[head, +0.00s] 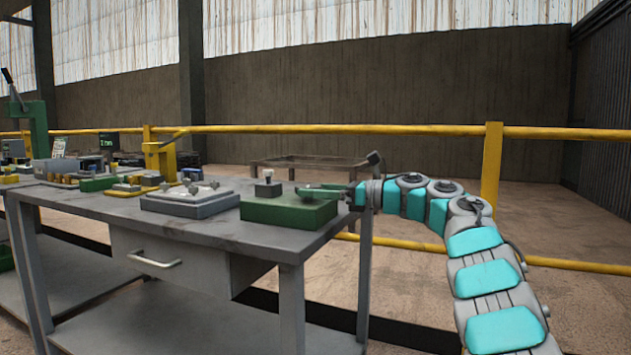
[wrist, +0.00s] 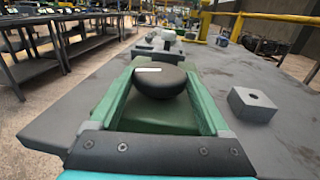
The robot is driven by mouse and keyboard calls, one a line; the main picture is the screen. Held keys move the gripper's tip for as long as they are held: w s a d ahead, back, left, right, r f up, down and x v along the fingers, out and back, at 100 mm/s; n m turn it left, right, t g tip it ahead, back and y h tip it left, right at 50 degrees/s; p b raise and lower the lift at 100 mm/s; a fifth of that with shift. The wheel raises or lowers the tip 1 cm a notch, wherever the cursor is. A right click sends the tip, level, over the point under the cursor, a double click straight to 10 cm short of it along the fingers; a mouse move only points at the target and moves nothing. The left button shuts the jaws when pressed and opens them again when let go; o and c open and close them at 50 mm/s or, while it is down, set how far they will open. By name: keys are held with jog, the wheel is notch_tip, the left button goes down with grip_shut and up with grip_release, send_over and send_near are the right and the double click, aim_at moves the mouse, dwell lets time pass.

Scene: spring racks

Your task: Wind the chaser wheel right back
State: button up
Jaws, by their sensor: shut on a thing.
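The chaser wheel (wrist: 160,83) is a dark, round, thick knob with a white mark on its top, seen in the wrist view. It sits on a green block, whose body shows in the head view (head: 290,212) near the right end of the bench. My gripper (wrist: 163,72) has its two green fingers on either side of the wheel and is shut on it. In the head view my gripper (head: 325,191) reaches in level from the right over the block. The wheel cannot be made out clearly there. The fingers hide parts of the block in the wrist view.
A grey block with a hole (wrist: 252,105) stands on the bench to the right in the wrist view. A grey plate fixture (head: 190,203) lies left of the green block. A yellow press (head: 160,157) stands further left. A yellow railing (head: 400,130) runs behind.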

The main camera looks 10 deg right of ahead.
jog(key=shift+w+r+n+g+y+p, duration=0.15)
jog(key=shift+n+g+y+p, duration=0.2)
jog(key=shift+n+g+p, duration=0.7)
jog(key=shift+w+r+n+g+y+p, duration=0.15)
jog(key=shift+g+y+p, duration=0.3)
jog(key=shift+p, duration=1.15)
jog(key=shift+f+n+g+p, duration=0.25)
jog(key=shift+g+p, duration=0.25)
jog(key=shift+p, duration=0.25)
jog(key=shift+f+n+g+p, duration=0.1)
jog(key=shift+n+g+p, duration=0.15)
jog(key=shift+g+p, duration=0.4)
jog(key=o, duration=1.2)
jog(key=v, duration=0.7)
jog(key=shift+s+d+f+p, duration=0.15)
jog(key=shift+s+d+p, duration=0.05)
jog(key=shift+d+p, duration=0.2)
